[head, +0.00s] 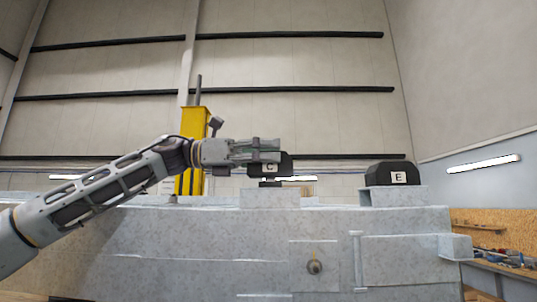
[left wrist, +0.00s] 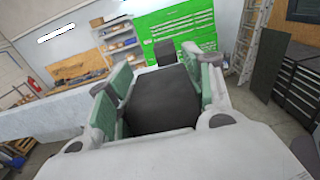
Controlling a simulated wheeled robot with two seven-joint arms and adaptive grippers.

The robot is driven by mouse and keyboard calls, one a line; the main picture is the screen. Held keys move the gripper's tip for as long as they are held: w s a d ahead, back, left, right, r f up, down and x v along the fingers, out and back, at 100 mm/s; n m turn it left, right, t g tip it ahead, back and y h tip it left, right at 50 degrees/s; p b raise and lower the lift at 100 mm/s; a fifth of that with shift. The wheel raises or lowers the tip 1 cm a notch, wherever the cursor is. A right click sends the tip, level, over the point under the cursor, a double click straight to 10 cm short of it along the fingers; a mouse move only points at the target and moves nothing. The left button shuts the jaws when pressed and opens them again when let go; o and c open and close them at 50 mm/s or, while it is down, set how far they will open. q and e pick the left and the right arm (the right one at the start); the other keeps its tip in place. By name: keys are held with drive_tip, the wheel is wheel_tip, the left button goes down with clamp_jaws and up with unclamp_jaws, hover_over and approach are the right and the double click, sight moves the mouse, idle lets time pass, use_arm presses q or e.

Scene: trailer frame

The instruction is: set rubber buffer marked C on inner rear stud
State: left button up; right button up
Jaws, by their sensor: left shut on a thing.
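My left gripper (head: 268,150) is shut on the black rubber buffer marked C (head: 284,165). It holds the buffer over a raised grey pad (head: 270,198) on top of the trailer frame (head: 200,232). A short dark piece shows between the buffer's underside and the pad; I cannot tell whether it is the stud or part of the buffer, or whether they touch. In the left wrist view the buffer (left wrist: 160,98) fills the space between the green finger pads. My right gripper is out of view.
A black buffer marked E (head: 385,173) sits on another raised pad (head: 410,196) to the right; a dark block (left wrist: 165,52) shows ahead in the left wrist view. A yellow post (head: 194,125) stands behind the frame. A workbench (head: 500,275) is at far right.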

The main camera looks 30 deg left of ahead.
use_arm(q)
drive_tip(key=shift+f+b, duration=0.4)
drive_tip(key=shift+f, duration=0.25)
drive_tip(key=o, duration=1.4)
drive_tip(key=shift+r, duration=5)
drive_tip(key=shift+f, duration=0.1)
